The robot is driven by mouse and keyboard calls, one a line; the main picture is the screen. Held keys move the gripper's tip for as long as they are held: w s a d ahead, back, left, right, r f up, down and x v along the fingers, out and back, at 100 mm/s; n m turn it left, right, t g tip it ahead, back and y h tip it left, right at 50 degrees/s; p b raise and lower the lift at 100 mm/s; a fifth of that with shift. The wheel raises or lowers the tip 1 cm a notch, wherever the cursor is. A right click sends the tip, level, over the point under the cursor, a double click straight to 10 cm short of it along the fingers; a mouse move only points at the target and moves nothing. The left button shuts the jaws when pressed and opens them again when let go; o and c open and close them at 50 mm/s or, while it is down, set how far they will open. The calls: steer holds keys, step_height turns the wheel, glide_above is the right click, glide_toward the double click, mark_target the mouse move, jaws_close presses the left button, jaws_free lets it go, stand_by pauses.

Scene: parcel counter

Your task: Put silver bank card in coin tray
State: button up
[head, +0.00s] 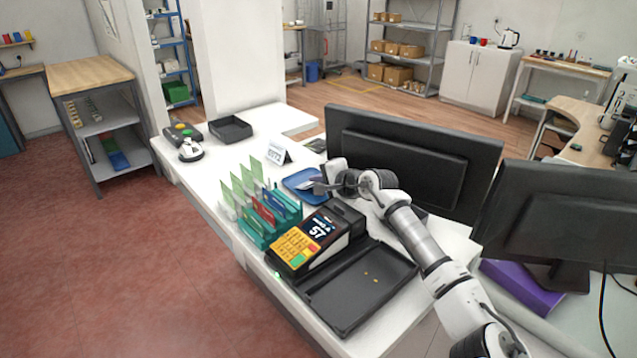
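My gripper (317,186) reaches down from the right to a small blue tray (292,184) on the white counter, with its fingertips over the tray's right part. A small grey shape shows at the fingertips, but I cannot tell whether it is the silver bank card or the fingers themselves. Whether the gripper is open or shut is too small to see. A teal card rack (256,238) with several coloured cards stands in front of the tray. I cannot pick out a silver card in it.
A card terminal (305,246) with yellow keys stands right of the rack, beside a shallow black tray (345,318) with a few small coin-like bits. Two dark monitors (405,150) stand behind my arm. A black bin (230,129) and a small sign (279,153) stand farther back.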

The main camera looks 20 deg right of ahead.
steer(key=shift+s+d, duration=0.2)
steer(key=shift+s, duration=0.1)
steer(key=b+v, duration=0.3)
steer(key=v, duration=0.7)
steer(key=shift+s+r+b, duration=0.2)
steer(key=shift+s+b, duration=0.1)
steer(key=shift+b, duration=0.1)
steer(key=shift+s+d+r, duration=0.1)
steer(key=shift+s+r, duration=0.15)
steer(key=shift+s, duration=0.05)
